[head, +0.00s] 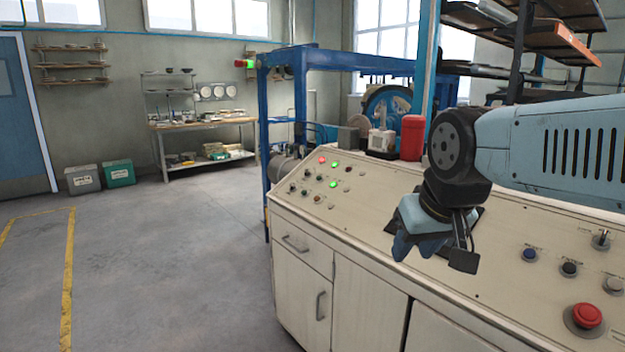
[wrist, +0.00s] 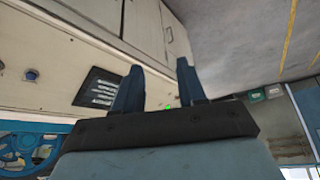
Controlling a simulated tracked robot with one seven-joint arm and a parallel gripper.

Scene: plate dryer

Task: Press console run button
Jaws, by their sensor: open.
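The cream console (head: 345,235) runs along the right side, with its top sloping. At its right end are a blue button (head: 530,255), a black button (head: 569,269), a grey button (head: 613,285), a switch (head: 600,240) and a large red button (head: 587,316). Their labels are too small to read surely, so I cannot tell which is the run button. The blue button also shows in the wrist view (wrist: 31,75). My gripper (head: 415,252) is open and empty over the console's middle front, left of these buttons and apart from them. Its two fingers (wrist: 158,78) show spread in the wrist view.
A group of small knobs with lit green (head: 333,184) and red (head: 321,160) lamps is at the console's left end. A red canister (head: 412,138) and a grey box stand behind. A blue machine frame (head: 268,140) rises beyond. The floor at left is clear.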

